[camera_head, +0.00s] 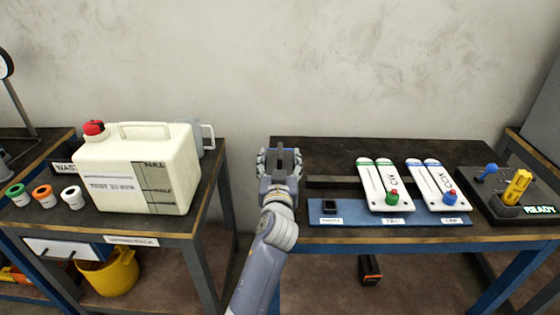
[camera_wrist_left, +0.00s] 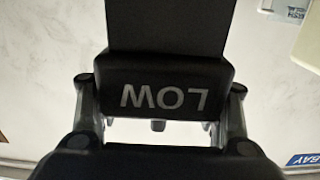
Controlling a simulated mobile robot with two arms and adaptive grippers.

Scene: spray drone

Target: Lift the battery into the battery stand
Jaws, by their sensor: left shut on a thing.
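A black battery (camera_wrist_left: 165,90) with the word LOW upside down on its face fills the middle of the left wrist view. My left gripper (camera_head: 281,165) is shut on it, with a finger on each side. In the head view the battery (camera_head: 284,158) shows only as a small dark shape between the fingers, at the left end of the dark workbench. I cannot tell for sure which thing is the battery stand. A black holder marked READY (camera_head: 512,212) with a yellow tool stands at the right end. My right gripper is not in view.
A big white jug (camera_head: 140,170) stands on the left bench. A gap separates the benches.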

